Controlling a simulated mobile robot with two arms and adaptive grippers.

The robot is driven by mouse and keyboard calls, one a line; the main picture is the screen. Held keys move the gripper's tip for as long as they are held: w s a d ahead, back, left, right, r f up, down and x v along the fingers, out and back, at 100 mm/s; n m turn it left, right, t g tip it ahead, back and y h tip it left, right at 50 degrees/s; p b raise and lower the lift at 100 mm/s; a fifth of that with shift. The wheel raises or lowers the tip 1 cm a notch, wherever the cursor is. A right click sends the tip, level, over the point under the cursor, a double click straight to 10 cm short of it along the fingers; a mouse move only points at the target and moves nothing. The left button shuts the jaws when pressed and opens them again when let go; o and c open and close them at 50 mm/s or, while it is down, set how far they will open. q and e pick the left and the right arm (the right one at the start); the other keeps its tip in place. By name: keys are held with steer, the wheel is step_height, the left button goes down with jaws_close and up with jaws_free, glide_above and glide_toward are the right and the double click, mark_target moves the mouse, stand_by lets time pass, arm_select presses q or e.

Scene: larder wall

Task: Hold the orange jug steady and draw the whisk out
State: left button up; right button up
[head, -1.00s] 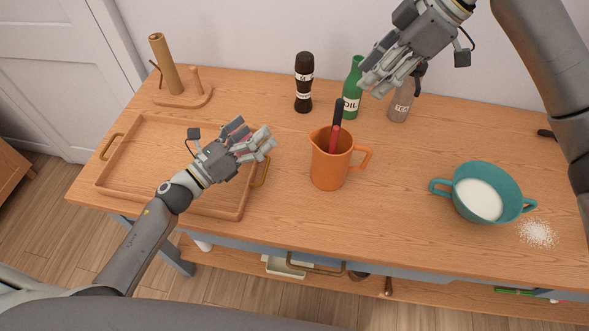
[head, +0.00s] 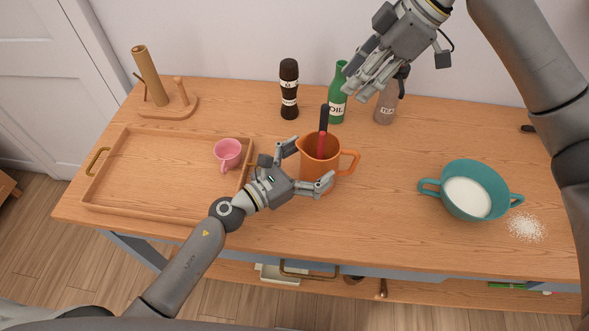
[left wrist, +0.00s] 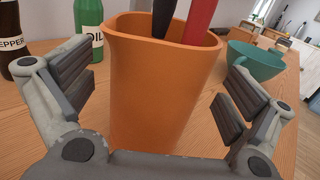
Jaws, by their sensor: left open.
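The orange jug (head: 328,166) stands upright on the table, its handle to the right. A black handle (head: 324,117) and a red handle (head: 321,146) stick up from it; their lower ends are hidden inside, so I cannot tell which is the whisk's. My left gripper (head: 308,163) is open, low at the jug's near left. In the left wrist view the jug (left wrist: 160,90) stands between the spread fingers, with a gap visible at the right finger. The black handle (left wrist: 163,18) and red handle (left wrist: 200,22) lean side by side.
A wooden tray (head: 110,200) with a pink cup (head: 228,152) lies left of the jug. A pepper mill (head: 289,90), green oil bottle (head: 338,100) and another bottle (head: 384,108) stand behind. A teal bowl (head: 470,205) of white stuff stands right, beside spilled grains (head: 526,228).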

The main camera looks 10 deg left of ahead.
arm_select(q)
steer(key=shift+x, duration=1.5)
